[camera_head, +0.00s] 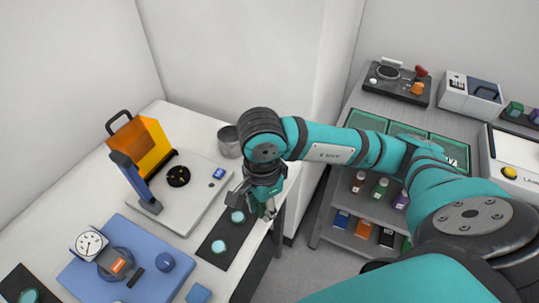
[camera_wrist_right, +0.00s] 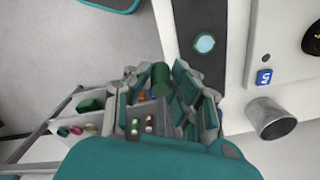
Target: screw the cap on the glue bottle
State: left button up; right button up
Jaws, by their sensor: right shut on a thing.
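My right gripper (camera_head: 262,207) is over the right edge of the white table, beside the dark mat with teal discs. In the wrist view its fingers (camera_wrist_right: 168,88) are closed around a dark green cylinder (camera_wrist_right: 160,80). The green thing also shows just under the gripper in the head view (camera_head: 269,207). I cannot tell whether it is the cap, the glue bottle or both. Small brown (camera_head: 358,182), green (camera_head: 380,187) and purple (camera_head: 401,200) bottles stand on a shelf of the grey rack; none can be identified as glue. My left gripper is not in view.
The dark mat (camera_head: 210,252) lies along the table's front edge, near a blue plate (camera_head: 90,284) with a dial gauge. A grey plate (camera_head: 192,222) carries an orange shield (camera_head: 142,146). A metal cup (camera_head: 229,143) stands behind. Open floor separates table and rack.

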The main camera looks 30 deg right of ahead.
jog(key=n, duration=0.3)
jog(key=r+n, duration=0.1)
jog(key=n, duration=0.1)
jog(key=shift+w, duration=0.25)
jog(key=n, duration=0.3)
jog(key=r+n, duration=0.1)
jog(key=n, duration=0.1)
jog(key=shift+w+n, duration=0.25)
jog(key=shift+n, duration=0.05)
jog(key=n, duration=0.3)
jog(key=r+n, duration=0.1)
jog(key=n, duration=0.3)
jog(key=shift+w+d+r, duration=0.1)
jog(key=shift+w+r, duration=0.05)
jog(key=shift+w, duration=0.05)
